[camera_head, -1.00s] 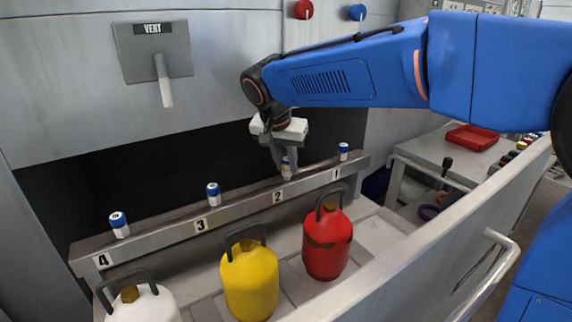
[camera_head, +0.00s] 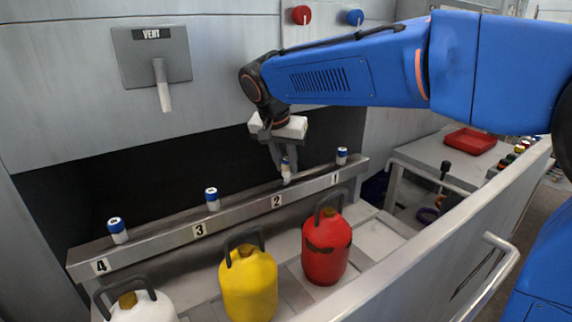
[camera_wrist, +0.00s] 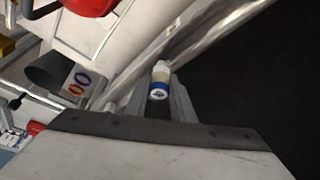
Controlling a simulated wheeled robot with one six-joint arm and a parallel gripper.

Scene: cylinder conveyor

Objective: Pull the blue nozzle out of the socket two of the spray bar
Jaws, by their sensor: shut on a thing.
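The spray bar (camera_head: 235,217) is a grey metal rail with sockets numbered 1 to 4. My gripper (camera_head: 284,168) reaches down from above and is shut on this nozzle. The nozzle looks upright at the bar; whether its lower end is still in the socket I cannot tell.
A red cylinder (camera_head: 325,250), a yellow cylinder (camera_head: 248,285) and a white cylinder (camera_head: 142,308) stand in front of the bar. A vent lever (camera_head: 161,85) hangs on the back wall. A red tray (camera_head: 470,141) lies on the side table at right.

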